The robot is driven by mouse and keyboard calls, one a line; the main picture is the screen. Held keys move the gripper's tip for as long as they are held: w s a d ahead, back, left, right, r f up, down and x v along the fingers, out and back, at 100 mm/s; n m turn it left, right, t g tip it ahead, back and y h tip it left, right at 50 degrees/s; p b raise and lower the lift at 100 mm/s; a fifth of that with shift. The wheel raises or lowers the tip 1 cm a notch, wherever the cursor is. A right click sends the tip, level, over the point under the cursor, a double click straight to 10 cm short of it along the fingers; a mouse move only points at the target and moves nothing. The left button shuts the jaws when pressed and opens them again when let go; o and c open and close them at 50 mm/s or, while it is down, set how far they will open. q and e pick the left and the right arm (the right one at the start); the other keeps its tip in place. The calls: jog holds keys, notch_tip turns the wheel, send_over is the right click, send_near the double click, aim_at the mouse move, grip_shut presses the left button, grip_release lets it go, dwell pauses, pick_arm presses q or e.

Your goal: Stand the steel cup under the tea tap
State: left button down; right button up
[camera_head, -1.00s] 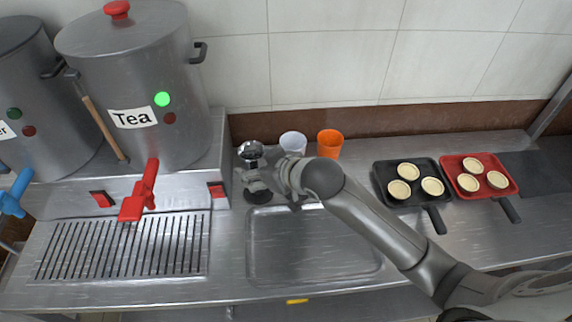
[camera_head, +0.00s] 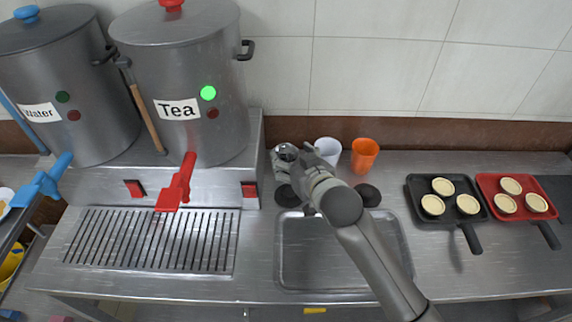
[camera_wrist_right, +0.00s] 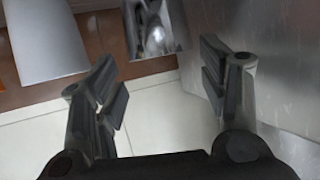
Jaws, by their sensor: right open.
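The steel cup (camera_head: 286,152) stands at the back of the counter, just right of the tea pot's stand. In the right wrist view the steel cup (camera_wrist_right: 155,28) lies ahead, past the gap between the fingers. My right gripper (camera_head: 296,163) is open beside the cup and partly covers it; in the right wrist view its fingers (camera_wrist_right: 160,85) are apart and empty. The red tea tap (camera_head: 178,185) juts from the stand below the Tea pot (camera_head: 185,80), above the drain grate (camera_head: 150,268). My left gripper is out of view.
A white cup (camera_head: 328,150) and an orange cup (camera_head: 365,154) stand right of the steel cup. Dark round discs (camera_head: 368,195) lie on the counter. A sunken tray (camera_head: 340,285) is in front. The blue water tap (camera_head: 43,182) is at left.

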aim_at(281, 149)
jog(key=shift+w+a+f, duration=0.2)
jog(key=shift+w+f, duration=0.05)
jog(key=shift+w, duration=0.3)
jog(key=shift+p+x, duration=0.45)
jog(key=shift+x, duration=1.5)
jog(key=shift+s+f, duration=0.1)
jog(key=shift+f, duration=0.1)
jog(key=c, duration=0.8)
